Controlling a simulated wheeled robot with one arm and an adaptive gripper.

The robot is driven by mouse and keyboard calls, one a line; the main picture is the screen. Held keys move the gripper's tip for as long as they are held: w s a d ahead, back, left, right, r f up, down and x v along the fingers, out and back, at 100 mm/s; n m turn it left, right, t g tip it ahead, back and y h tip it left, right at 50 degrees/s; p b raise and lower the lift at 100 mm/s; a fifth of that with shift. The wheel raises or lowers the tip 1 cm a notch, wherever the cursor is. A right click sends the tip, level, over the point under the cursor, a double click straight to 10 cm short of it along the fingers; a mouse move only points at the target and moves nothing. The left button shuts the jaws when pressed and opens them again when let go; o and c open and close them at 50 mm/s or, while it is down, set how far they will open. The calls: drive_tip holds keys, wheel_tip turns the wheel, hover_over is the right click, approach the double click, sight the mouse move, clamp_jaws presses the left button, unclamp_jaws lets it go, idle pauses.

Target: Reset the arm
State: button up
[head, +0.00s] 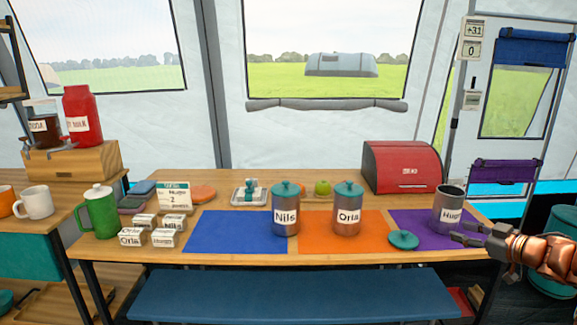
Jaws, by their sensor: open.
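My gripper (462,232) enters from the right edge at the table's right end. Its fingers are apart and point left at the lower right of the grey canister marked Hugo (446,212). They overlap its edge in the picture; I cannot tell whether they touch it. The canister is open at the top and stands upright on the purple mat (407,221). A teal lid (403,239) lies flat to its left, near the border of the orange and purple mats. I see nothing held between the fingers.
Lidded canisters marked Nils (285,212) and Orla (347,212) stand on the table's mats. Small labelled boxes (145,221) and a green jug (98,212) are at left. A red bread bin (401,167) stands behind. A blue bench (290,295) is in front.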

drive_tip(key=w+r+m+h, duration=0.4)
drive_tip(key=r+h, duration=0.1)
drive_tip(key=h, duration=0.3)
drive_tip(key=s+a+f+m+g, duration=0.2)
drive_tip(key=s+a+f+g, duration=0.15)
drive_tip(key=s+a, duration=0.3)
drive_tip(key=s+a+f+m+g+h, duration=0.1)
drive_tip(key=s+a+f+g, duration=0.3)
drive_tip(key=s, duration=0.4)
drive_tip(key=s+a+f+m+g, duration=0.2)
drive_tip(key=s+a+f+g, duration=0.15)
drive_tip(key=s+a, duration=0.3)
drive_tip(key=s+a+f+n+g+y, duration=0.1)
drive_tip(key=s+a+f+g+y, duration=0.15)
drive_tip(key=s+a, duration=0.75)
drive_tip(key=s+a+f+n+g+y, duration=0.1)
drive_tip(key=s+a+g, duration=0.45)
drive_tip(key=s, duration=0.75)
wheel_tip(320, 180, up, 26)
drive_tip(key=a+t+p, duration=0.1)
drive_tip(key=t+p, duration=0.2)
drive_tip(key=p, duration=2.2)
drive_tip(key=shift+a+f, duration=0.15)
